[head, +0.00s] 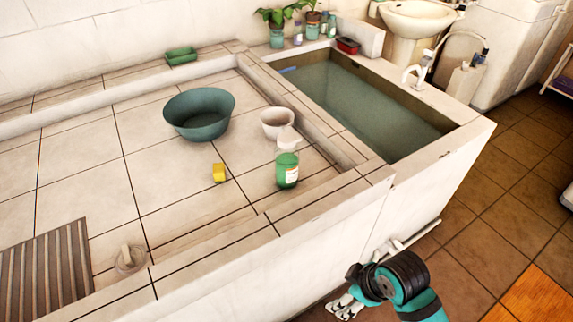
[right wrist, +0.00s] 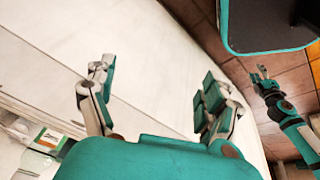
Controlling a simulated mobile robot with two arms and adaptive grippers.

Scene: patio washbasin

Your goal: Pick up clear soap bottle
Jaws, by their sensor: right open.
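The clear soap bottle (head: 288,168), with green contents or label and a pale top, stands upright on the tiled washing surface near its front ledge. What looks like the same bottle shows at the lower left edge of the right wrist view (right wrist: 46,140), partly cut off. My right gripper (head: 345,304) is low in front of the white basin wall, below and to the right of the bottle and apart from it. In the right wrist view its fingers (right wrist: 157,80) are spread and empty. My left gripper (right wrist: 260,73) shows small in that view; its opening is unclear.
A white cup (head: 277,122) stands just behind the bottle, with a green basin (head: 199,113) and yellow sponge (head: 219,172) to the left. The raised tiled ledge (head: 312,197) lies between my right gripper and the bottle. A water trough (head: 365,105) is behind right.

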